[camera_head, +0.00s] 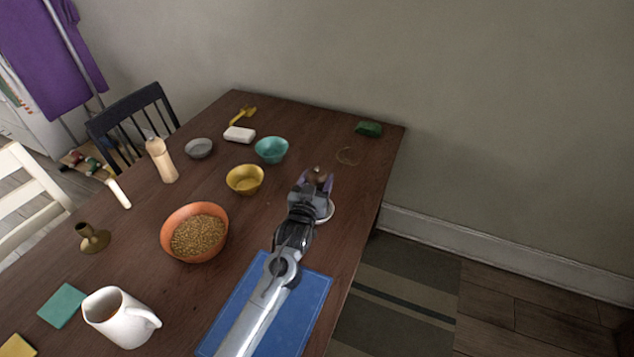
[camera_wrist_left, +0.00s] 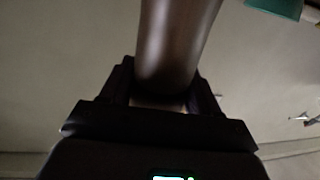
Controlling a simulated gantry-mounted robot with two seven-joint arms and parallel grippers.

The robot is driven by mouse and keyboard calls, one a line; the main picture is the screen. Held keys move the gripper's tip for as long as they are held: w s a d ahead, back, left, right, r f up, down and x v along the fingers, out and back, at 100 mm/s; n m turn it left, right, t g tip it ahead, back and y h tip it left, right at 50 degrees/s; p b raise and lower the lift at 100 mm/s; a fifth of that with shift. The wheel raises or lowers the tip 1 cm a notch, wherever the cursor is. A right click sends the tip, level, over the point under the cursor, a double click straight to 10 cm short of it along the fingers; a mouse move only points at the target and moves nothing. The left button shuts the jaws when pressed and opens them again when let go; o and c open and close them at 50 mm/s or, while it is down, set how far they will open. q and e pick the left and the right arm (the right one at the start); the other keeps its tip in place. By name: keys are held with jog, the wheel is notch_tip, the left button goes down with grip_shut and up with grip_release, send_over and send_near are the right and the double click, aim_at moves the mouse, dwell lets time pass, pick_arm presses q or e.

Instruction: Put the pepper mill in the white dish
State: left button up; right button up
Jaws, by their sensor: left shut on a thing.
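My left gripper (camera_head: 317,180) is shut on a dark brown, rounded thing, which I take to be the pepper mill (camera_head: 318,172). In the left wrist view the smooth brown mill (camera_wrist_left: 178,45) stands between the two fingers (camera_wrist_left: 162,95). Its far end is cut off by the top edge of that view. A white dish (camera_head: 328,212) shows as a pale rim at the right of my left wrist, mostly hidden by it. I cannot tell the mill's height above the table or dish. My right gripper is not in view.
A teal bowl (camera_head: 271,150), yellow bowl (camera_head: 245,180) and orange bowl (camera_head: 176,246) of grain stand left of my arm.

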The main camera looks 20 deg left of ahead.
pick_arm(q)
jog(key=shift+r, duration=0.1)
jog(key=o, duration=1.6)
jog(key=shift+f, duration=0.2)
jog(key=shift+c, duration=0.2)
jog(key=shift+r, duration=0.25)
jog(key=s+p, duration=0.3)
jog(key=s, duration=0.9)
jog(key=shift+d, duration=0.45)
